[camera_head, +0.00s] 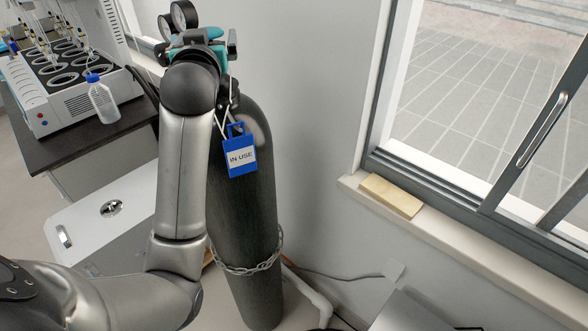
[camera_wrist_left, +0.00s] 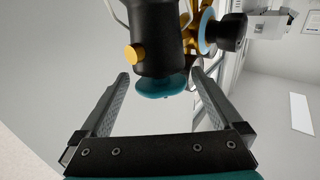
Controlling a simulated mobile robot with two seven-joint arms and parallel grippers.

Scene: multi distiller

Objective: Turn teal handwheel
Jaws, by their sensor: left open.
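The teal handwheel (camera_wrist_left: 163,86) shows in the left wrist view, at the end of a dark regulator body (camera_wrist_left: 155,35) with a brass-coloured knob on its side. My left gripper (camera_wrist_left: 161,76) is open, with one finger on each side of the handwheel and visible gaps between. In the head view my left gripper (camera_head: 205,46) is at the top of the dark gas cylinder (camera_head: 252,215), largely hidden behind my wrist. Teal parts show there, but I cannot tell handwheel from gripper. My right gripper is not in view.
Two round gauges (camera_head: 184,15) sit at the cylinder top. A blue "IN USE" tag (camera_head: 240,157) hangs in front, and a chain (camera_head: 247,268) circles the cylinder. A bench with a distiller (camera_head: 75,85) and bottle (camera_head: 102,100) stands left. A window (camera_head: 470,120) is at right.

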